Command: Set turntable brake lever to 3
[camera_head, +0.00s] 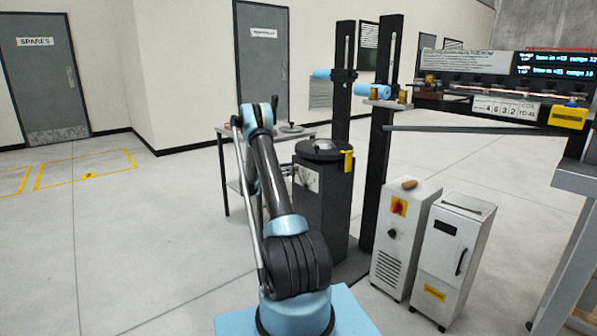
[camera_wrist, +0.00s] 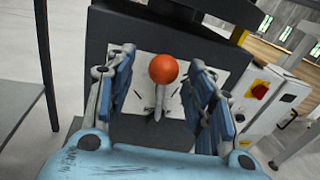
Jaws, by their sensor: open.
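The turntable (camera_head: 325,150) is a dark round disc on top of a dark pedestal (camera_head: 325,215) in the head view. A pale scale plate (camera_head: 307,178) is on the pedestal's face. In the wrist view the brake lever shows as an orange ball knob (camera_wrist: 163,69) on a thin grey stem in front of the pale plate (camera_wrist: 145,88). The scale marks are too small to read, so I cannot tell the lever's setting. My gripper (camera_wrist: 162,95) is open, its two blue-grey fingers on either side of the knob and apart from it.
A white cabinet with a red-and-yellow switch (camera_head: 398,207) stands right of the pedestal, and another white unit (camera_head: 455,250) stands beside it. A small table (camera_head: 228,133) is behind my arm. Black columns (camera_head: 376,150) rise behind the pedestal. The floor to the left is clear.

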